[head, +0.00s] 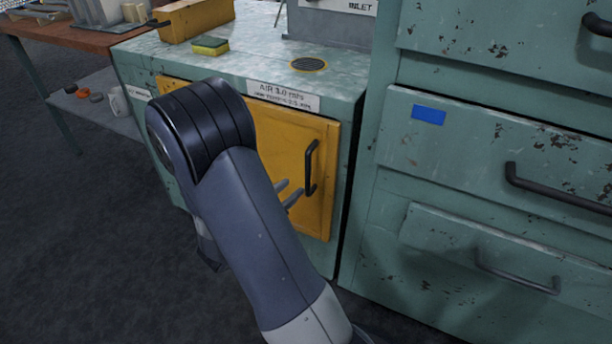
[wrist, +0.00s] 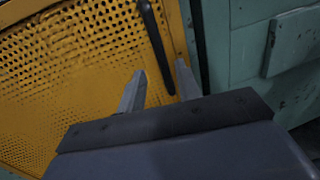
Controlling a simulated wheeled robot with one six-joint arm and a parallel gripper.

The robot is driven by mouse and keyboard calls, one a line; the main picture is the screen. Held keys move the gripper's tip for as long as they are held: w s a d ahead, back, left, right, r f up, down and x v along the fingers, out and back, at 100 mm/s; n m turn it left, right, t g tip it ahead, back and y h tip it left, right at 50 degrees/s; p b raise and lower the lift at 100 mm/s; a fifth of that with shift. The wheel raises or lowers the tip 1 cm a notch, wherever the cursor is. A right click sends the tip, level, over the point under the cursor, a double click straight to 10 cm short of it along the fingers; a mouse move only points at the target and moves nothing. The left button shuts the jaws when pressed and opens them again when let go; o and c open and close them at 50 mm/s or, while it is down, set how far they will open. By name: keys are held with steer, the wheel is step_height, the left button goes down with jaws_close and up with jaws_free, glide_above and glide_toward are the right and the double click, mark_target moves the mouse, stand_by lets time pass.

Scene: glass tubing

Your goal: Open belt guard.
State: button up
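The belt guard (head: 270,138) is a yellow panel on the front of the green cabinet, and it looks closed. In the wrist view the guard (wrist: 70,70) shows as a perforated yellow sheet. Its black vertical bar handle (head: 310,168) is near the right edge; the handle also shows in the wrist view (wrist: 153,40). My gripper (head: 289,193) is just left of the handle in the head view. In the wrist view my gripper (wrist: 160,82) is open, with the handle's lower end between the two fingertips. I cannot tell whether they touch it. My arm hides the guard's left part.
A green drawer unit (head: 470,140) with black handles stands close on the right. A sponge (head: 210,46) and a round drain (head: 309,64) are on the cabinet top. A wooden table (head: 80,38) is at the back left. Dark floor is free at the left.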

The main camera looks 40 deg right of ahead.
mark_target(306, 176)
steer(key=d, duration=0.2)
steer(key=w+d, duration=0.1)
steer(key=d, duration=0.2)
steer(key=d+b, duration=0.1)
steer(key=d, duration=0.1)
steer(key=shift+w+d, duration=0.25)
steer(key=shift+d, duration=0.1)
jaws_close()
